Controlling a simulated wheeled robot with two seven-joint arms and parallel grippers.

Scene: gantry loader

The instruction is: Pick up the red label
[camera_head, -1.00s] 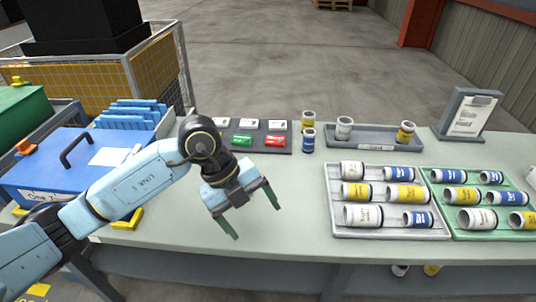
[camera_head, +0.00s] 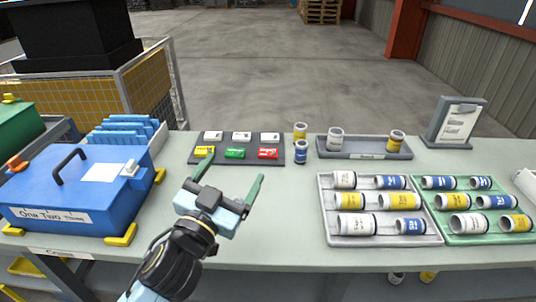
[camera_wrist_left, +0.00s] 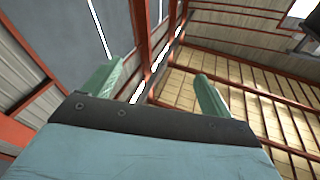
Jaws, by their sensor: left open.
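The red label (camera_head: 268,153) lies at the right end of the front row on a dark grey board (camera_head: 222,160) at the back of the table. A green label (camera_head: 235,153) and a yellow label (camera_head: 203,151) lie to its left. My left gripper (camera_head: 228,178) is open and empty, in front of the board and a little left of the red label, with its green fingers pointing toward the back. In the left wrist view the open fingers (camera_wrist_left: 157,85) have only the roof and walls behind them. My right gripper is not in view.
White cards (camera_head: 242,136) lie behind the labels. Yellow and blue jars (camera_head: 301,152) stand just right of the board. A grey tray (camera_head: 330,239) and a green tray (camera_head: 480,237) hold several jars. A blue box (camera_head: 70,190) stands left.

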